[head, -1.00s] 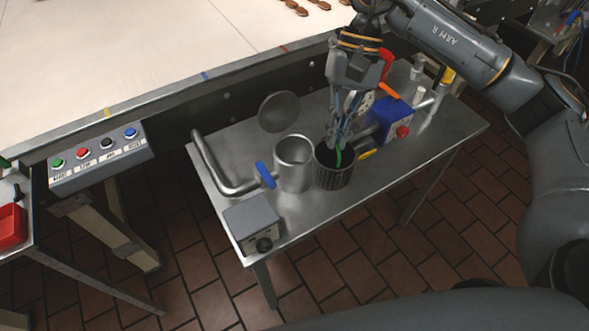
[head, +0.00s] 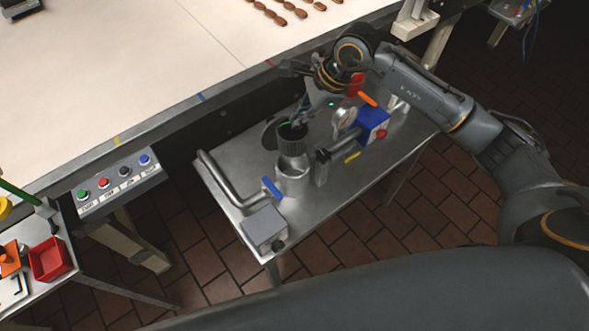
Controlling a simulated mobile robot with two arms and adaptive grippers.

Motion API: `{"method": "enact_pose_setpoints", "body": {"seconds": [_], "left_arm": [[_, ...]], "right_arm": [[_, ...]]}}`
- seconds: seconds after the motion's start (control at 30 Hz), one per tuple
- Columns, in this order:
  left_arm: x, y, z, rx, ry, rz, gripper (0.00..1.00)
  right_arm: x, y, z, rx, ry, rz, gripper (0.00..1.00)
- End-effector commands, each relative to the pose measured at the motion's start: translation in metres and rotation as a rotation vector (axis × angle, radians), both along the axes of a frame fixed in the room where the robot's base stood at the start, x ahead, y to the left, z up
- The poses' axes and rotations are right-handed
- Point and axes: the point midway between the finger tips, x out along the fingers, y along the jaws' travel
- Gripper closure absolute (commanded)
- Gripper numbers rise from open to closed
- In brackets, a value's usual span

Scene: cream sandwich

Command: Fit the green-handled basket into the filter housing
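The filter housing (head: 293,187) is an open metal cylinder on the small steel table, between a bent pipe with a blue valve handle (head: 271,188) and a grey pipe piece. Its round lid (head: 268,137) stands open behind it. The dark mesh basket (head: 291,146) is upright directly over the housing mouth. I cannot tell whether its lower edge has entered the rim. My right gripper (head: 300,120) is shut at the basket's top, where a bit of green handle shows; the fingers hide most of the handle. My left gripper is out of view.
A blue pump block (head: 372,122) stands to the right of the housing, with other fittings behind it. A grey control box (head: 264,228) sits at the table's front left corner. A conveyor (head: 130,70) runs behind. A red bin (head: 50,259) is at far left.

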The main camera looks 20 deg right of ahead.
Motion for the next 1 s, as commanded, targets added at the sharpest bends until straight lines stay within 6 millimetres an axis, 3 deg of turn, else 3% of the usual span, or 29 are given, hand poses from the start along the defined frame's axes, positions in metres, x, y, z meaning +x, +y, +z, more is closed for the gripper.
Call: {"method": "enact_pose_setpoints", "body": {"seconds": [0.2,0.4,0.73,1.0], "left_arm": [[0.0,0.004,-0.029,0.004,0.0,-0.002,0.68],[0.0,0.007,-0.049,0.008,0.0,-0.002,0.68],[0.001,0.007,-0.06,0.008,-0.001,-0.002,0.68],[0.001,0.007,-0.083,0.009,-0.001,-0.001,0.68]], "right_arm": [[-0.001,0.0,-0.06,0.0,0.006,-0.01,1.0],[0.0,0.0,-0.107,0.001,0.004,-0.007,1.0],[0.0,0.0,-0.133,0.0,0.002,-0.006,1.0],[0.0,0.0,-0.176,0.0,0.004,-0.006,1.0]]}}
